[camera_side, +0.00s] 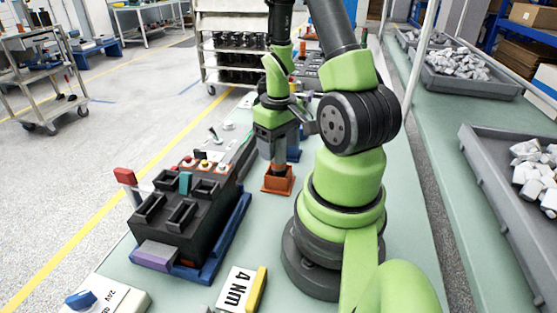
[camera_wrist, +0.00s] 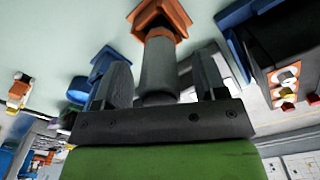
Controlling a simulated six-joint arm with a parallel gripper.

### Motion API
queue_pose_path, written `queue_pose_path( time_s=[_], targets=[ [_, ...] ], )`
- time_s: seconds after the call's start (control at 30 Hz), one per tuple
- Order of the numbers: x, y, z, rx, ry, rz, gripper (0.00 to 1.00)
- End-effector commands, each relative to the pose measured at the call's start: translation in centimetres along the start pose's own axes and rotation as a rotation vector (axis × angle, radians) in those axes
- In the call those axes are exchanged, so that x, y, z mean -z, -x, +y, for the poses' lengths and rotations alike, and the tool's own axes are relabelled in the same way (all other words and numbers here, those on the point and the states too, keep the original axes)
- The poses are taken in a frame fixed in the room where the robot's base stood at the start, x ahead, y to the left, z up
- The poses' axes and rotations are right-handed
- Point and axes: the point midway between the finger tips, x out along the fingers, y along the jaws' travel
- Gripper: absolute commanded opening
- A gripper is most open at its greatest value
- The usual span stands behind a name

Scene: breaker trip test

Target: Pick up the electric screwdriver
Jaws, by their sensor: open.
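The electric screwdriver (camera_wrist: 159,76) shows in the wrist view as a grey cylinder standing in an orange holder (camera_wrist: 148,14). My gripper (camera_wrist: 163,66) is open, with one dark finger on each side of the screwdriver. I cannot tell whether either finger touches it. In the side view my gripper (camera_side: 277,148) points down over the orange holder (camera_side: 278,182) on the green bench. There the gripper hides most of the screwdriver.
A black test fixture (camera_side: 188,208) in a blue tray stands left of the gripper. A blue holder (camera_side: 294,154) is close behind it. A yellow-edged "4 Nm" card (camera_side: 236,288) lies at the front. Grey bins (camera_side: 480,160) of white parts stand on the right bench.

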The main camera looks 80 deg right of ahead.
Motion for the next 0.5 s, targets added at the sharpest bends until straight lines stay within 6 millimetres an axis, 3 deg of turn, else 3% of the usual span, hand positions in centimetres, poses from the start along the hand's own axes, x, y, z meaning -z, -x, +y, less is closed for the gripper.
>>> queue_pose_path(
  time_s=[0.23, 0.47, 0.5],
  targets=[
    [0.02, -0.11, 0.0, 0.0, 0.0, 0.001, 0.65],
    [0.02, -0.1, 0.0, 0.0, 0.0, 0.001, 0.12],
    [0.02, -0.09, 0.0, 0.0, 0.0, 0.001, 0.12]
  ],
)
